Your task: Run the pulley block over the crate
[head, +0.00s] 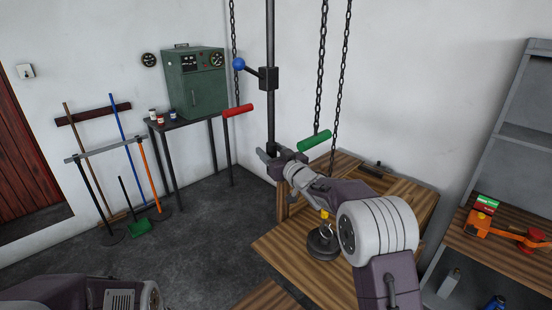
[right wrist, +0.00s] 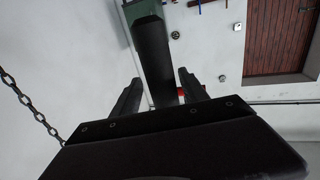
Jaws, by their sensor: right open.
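A wooden crate or bench with slatted boards (head: 285,245) stands in the middle right of the head view. A dark round weight with a ring (head: 322,243) shows over its boards, below a small yellow piece (head: 319,202); whether it rests there or hangs is unclear. No pulley block is clearly visible above. My right gripper (head: 269,155) is open at the lower end of a dark vertical pole (head: 271,120). In the right wrist view, a dark bar (right wrist: 158,65) stands between the open fingers; I cannot tell whether they touch it. My left gripper is out of view.
Chains carry a red handle (head: 238,110) and a green handle (head: 314,141). A blue-knobbed lever (head: 239,64) sticks out from the pole. A green cabinet (head: 195,85) stands at the back, a grey shelf (head: 524,135) at right.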

